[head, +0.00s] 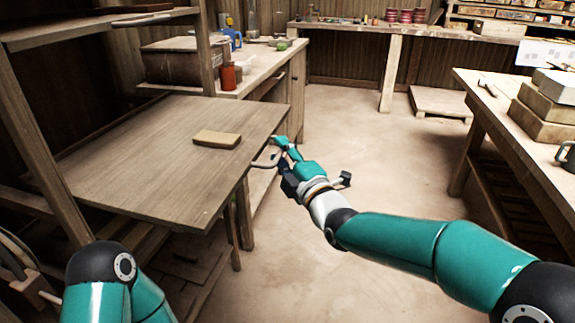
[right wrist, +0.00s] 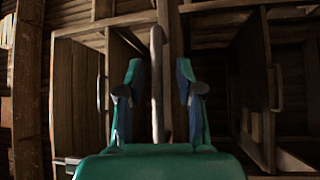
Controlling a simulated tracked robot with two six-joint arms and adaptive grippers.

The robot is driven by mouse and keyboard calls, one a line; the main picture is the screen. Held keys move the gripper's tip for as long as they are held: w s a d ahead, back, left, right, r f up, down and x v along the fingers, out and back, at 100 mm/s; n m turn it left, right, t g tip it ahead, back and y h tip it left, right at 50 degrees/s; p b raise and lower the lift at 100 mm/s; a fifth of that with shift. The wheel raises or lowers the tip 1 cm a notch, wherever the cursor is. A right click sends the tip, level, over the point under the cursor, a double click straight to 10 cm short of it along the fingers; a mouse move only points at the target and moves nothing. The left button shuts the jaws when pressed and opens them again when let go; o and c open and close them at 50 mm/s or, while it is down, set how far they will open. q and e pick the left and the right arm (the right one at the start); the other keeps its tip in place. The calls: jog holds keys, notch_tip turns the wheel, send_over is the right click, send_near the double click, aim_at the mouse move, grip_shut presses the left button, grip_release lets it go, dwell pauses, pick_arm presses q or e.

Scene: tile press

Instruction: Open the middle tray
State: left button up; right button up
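A wide wooden tray board (head: 170,160) sticks out of the rack in the head view. A pale curved handle (head: 264,164) shows by its right edge; I cannot tell which tray it belongs to. My right gripper (head: 282,150) is at that edge, beside the handle. In the right wrist view the gripper (right wrist: 158,95) has its fingers apart, with an upright bar (right wrist: 157,70) between them. Gaps show beside the bar, so it is not clasped. Wooden panels with handles stand left (right wrist: 98,93) and right (right wrist: 279,88) of the gripper. My left gripper is out of view.
A tan block (head: 217,139) lies on the board. A rack post (head: 40,140) stands at the left. A bench with an orange-red container (head: 228,76) is behind. A table with stacked boxes (head: 545,108) stands at the right. The floor (head: 350,130) between is clear.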

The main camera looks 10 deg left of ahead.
jog(key=v, duration=1.1)
jog(key=shift+s+d, duration=0.25)
jog(key=shift+f, duration=0.15)
